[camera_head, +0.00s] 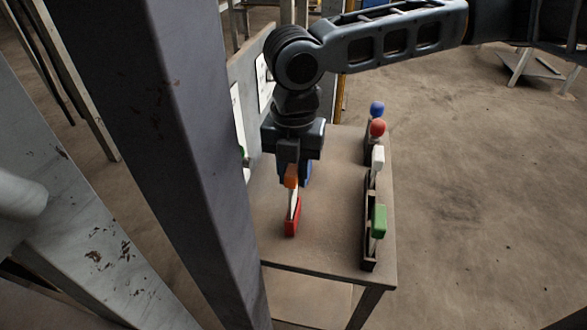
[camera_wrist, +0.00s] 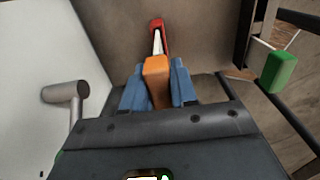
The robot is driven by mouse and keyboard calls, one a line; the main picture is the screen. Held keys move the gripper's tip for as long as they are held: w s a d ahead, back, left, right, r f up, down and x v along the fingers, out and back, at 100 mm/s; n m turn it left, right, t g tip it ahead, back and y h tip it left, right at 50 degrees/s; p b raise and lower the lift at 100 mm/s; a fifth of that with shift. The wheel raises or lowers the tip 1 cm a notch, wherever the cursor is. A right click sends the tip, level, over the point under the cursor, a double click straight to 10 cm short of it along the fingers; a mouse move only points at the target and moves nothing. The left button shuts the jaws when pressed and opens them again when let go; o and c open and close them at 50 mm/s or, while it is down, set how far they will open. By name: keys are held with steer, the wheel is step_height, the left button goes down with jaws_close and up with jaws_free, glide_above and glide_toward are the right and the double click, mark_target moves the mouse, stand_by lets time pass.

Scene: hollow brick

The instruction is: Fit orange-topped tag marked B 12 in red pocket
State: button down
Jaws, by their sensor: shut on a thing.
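The orange-topped tag (camera_head: 291,177) is upright in my gripper (camera_head: 292,172), with its white body below the orange top. My gripper is shut on the orange top, which shows between the blue fingers in the wrist view (camera_wrist: 157,82). The red pocket (camera_head: 292,217) stands on the table below the tag. The tag's lower end meets the pocket's top in the head view; I cannot tell how deep it sits. The wrist view shows the red pocket (camera_wrist: 157,24) beyond the tag. The marking B 12 is not readable.
A dark rack (camera_head: 369,240) along the table's right side holds a green-topped tag (camera_head: 379,221) and a white-topped tag (camera_head: 377,158). Red (camera_head: 378,128) and blue (camera_head: 377,108) tops stand behind. A grey panel borders the table (camera_head: 325,255) on the left. The front of the table is clear.

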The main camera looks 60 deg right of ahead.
steer(key=shift+f+b, duration=1.3)
steer(key=shift+f, duration=0.9)
stand_by(0.5)
steer(key=c, duration=0.8)
jaws_free()
steer(key=shift+r, duration=3.9)
steer(key=shift+s, duration=0.1)
